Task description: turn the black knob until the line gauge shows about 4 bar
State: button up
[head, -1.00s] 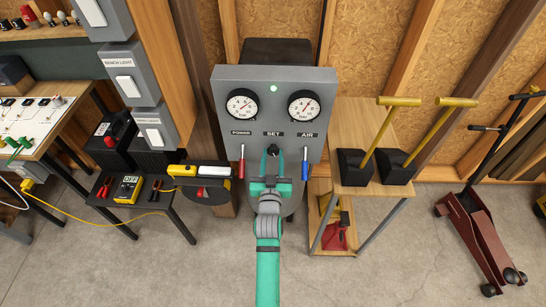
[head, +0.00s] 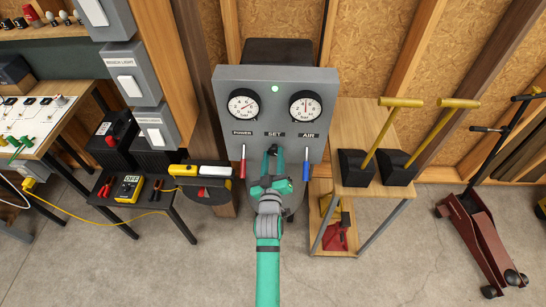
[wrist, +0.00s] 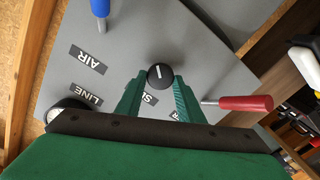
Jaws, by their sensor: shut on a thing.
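The black knob (wrist: 160,76) with a white pointer mark is on the face of the grey panel (head: 228,85). My gripper (wrist: 157,84) is shut on it, one green finger on each side. In the wrist view a LINE label (wrist: 86,95) is beside a partly hidden dial (wrist: 68,108).
A second dial (head: 243,105) is on the left above POWER. A red lever (head: 242,162) hangs left of my gripper and a blue lever (head: 306,164) right of it, both close. A green lamp (head: 275,88) is lit. A wooden stand (head: 350,130) is to the right.

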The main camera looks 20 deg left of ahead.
jog(key=shift+a+n, duration=0.1)
jog(key=shift+n, duration=0.9)
jog(key=o, duration=1)
jog(key=shift+w, duration=0.1)
jog(key=shift+s+a, duration=0.1)
jog(key=shift+s, duration=0.15)
jog(key=v, duration=1)
jog(key=shift+d, duration=0.2)
